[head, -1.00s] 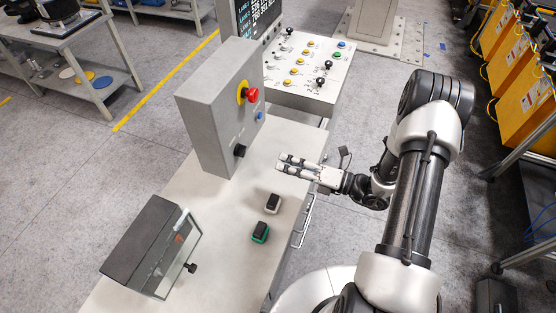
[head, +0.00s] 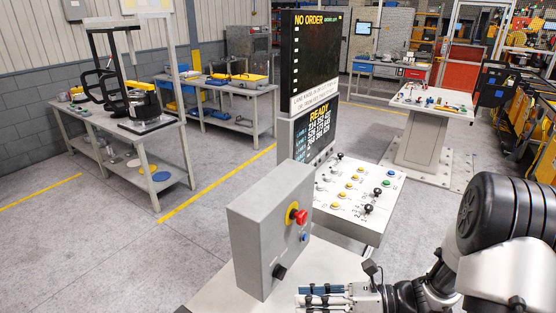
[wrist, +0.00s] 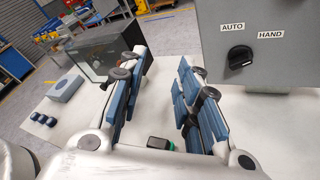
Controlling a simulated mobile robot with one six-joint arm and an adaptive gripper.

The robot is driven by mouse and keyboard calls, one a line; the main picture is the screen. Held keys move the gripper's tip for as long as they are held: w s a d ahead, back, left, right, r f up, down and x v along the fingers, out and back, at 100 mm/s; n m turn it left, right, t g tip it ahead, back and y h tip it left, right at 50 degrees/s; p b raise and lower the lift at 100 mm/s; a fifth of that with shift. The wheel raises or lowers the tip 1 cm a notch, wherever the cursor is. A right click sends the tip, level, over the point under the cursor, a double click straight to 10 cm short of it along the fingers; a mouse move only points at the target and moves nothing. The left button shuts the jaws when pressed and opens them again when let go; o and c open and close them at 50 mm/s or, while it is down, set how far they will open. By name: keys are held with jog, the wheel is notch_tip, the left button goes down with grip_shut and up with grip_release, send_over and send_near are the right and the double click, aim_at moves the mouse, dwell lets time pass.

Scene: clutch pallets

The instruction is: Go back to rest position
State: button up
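My gripper (head: 312,296) is at the bottom edge of the head view, to the right of a grey control box (head: 262,238) and above a pale bench top. In the wrist view my gripper (wrist: 163,68) has its two blue-padded fingers spread apart. Nothing is held between them. The control box shows at the upper right of the wrist view (wrist: 255,65), with a black AUTO/HAND knob (wrist: 240,55). My arm fills the lower right of the head view.
The box bears a red stop button (head: 299,216). Behind it stand a button panel (head: 352,192) and a dark display (head: 312,60) reading NO ORDER and READY. In the wrist view a dark glass-fronted case (wrist: 98,52) and a small green-based item (wrist: 160,144) are on the bench.

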jog(key=s+a+r+n+g+h+b, duration=0.2)
jog(key=s+r+n+g+h+b, duration=0.15)
jog(key=s+n+h, duration=0.7)
jog(key=s+d+r+n+t+h+b, duration=0.1)
jog(key=s+d+r+n+t+h, duration=0.1)
jog(key=n, duration=0.6)
jog(key=s+d+r+n+t+h+b, duration=0.1)
jog(key=s+d+r+n+t+h, duration=0.1)
jog(key=d+n, duration=0.4)
jog(key=shift+s+d+r+n+t+h, duration=0.15)
jog(key=shift+s+d+n+t+h, duration=0.25)
jog(key=shift+s+n+t, duration=0.7)
jog(key=shift+s+m+g, duration=0.25)
jog(key=shift+g, duration=0.2)
